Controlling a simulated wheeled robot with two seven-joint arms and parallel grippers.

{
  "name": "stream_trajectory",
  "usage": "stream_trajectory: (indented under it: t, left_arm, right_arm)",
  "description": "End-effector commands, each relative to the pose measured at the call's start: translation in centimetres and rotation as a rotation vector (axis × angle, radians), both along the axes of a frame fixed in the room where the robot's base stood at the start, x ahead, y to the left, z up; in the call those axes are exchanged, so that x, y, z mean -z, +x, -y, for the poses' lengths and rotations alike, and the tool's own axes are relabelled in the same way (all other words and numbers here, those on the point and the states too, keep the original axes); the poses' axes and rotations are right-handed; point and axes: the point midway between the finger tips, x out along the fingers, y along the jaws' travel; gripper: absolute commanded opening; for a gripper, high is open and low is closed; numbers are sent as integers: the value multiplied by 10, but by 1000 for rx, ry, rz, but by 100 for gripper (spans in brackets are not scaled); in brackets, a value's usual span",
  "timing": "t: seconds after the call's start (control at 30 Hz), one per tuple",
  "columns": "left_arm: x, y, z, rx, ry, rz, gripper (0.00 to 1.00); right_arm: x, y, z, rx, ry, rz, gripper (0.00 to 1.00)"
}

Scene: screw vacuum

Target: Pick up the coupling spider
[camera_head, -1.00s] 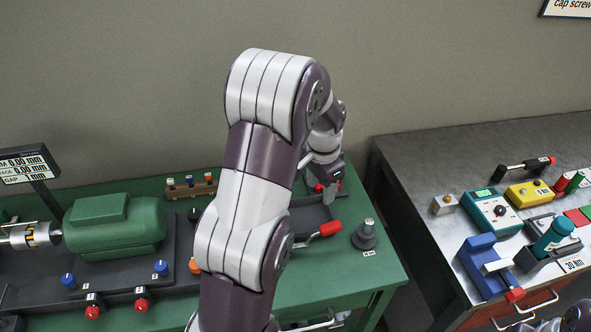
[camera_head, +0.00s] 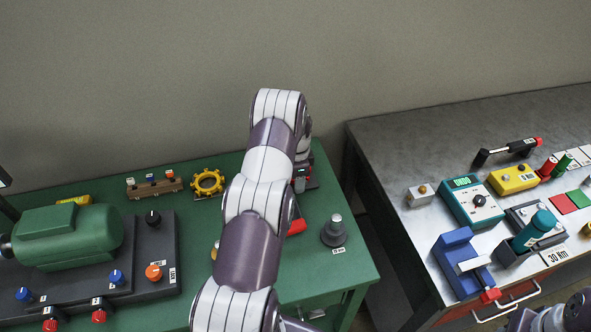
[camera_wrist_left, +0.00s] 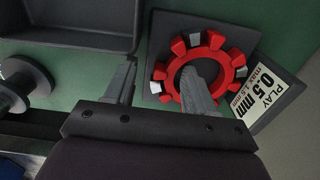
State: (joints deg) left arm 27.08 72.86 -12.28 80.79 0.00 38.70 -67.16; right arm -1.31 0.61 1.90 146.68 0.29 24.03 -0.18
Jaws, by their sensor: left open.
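The coupling spider, a red toothed ring with some pale lobes (camera_wrist_left: 211,44), lies on a dark square plate in the left wrist view. A tag beside it reads "PLAY 0.5 mm". My left gripper (camera_wrist_left: 160,70) is open above it. One finger is over the ring's centre hole and the other is outside its left side. I cannot tell how high the fingertips are, or whether they touch it. In the head view my left gripper (camera_head: 300,184) is small at the back of the green bench, and the arm partly hides that spot. My right gripper is not visible.
A yellow toothed ring (camera_head: 208,182) stands left of my arm, beside a wooden block with small knobs (camera_head: 154,187). A green motor (camera_head: 68,236) is at left. A grey knobbed weight (camera_head: 334,231) is at right. A dark tray (camera_wrist_left: 80,40) lies beside the fingers.

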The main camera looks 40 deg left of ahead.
Motion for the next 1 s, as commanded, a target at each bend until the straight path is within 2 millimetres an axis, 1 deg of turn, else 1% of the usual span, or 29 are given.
stream_trajectory:
  t: [0.2, 0.27, 0.3, 0.37, 0.4, 0.77, 0.87, 0.97, 1.0]
  left_arm:
    - [2, 0, 0, -1, 0, 1, 55]
    - [2, 0, 0, -1, 0, 1, 35]
    - [2, 0, 0, -1, 0, 1, 22]
    - [2, 0, 0, -1, 1, 1, 3]
    - [2, 0, 0, -1, 1, 1, 0]
    - [1, 0, -1, -2, 1, 1, 0]
    - [-6, 1, -1, -2, 2, 3, 0]
    - [-20, 1, -1, -3, 3, 5, 0]
    - [-27, 1, -1, -3, 3, 5, 0]
  right_arm:
    - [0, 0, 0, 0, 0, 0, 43]
    - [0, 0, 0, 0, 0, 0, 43]
    - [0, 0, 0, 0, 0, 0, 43]
    - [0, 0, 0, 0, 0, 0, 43]
    - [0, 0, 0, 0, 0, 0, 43]
    - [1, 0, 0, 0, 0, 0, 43]
    - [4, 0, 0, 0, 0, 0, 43]
    - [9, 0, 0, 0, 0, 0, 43]
    - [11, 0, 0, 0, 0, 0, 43]
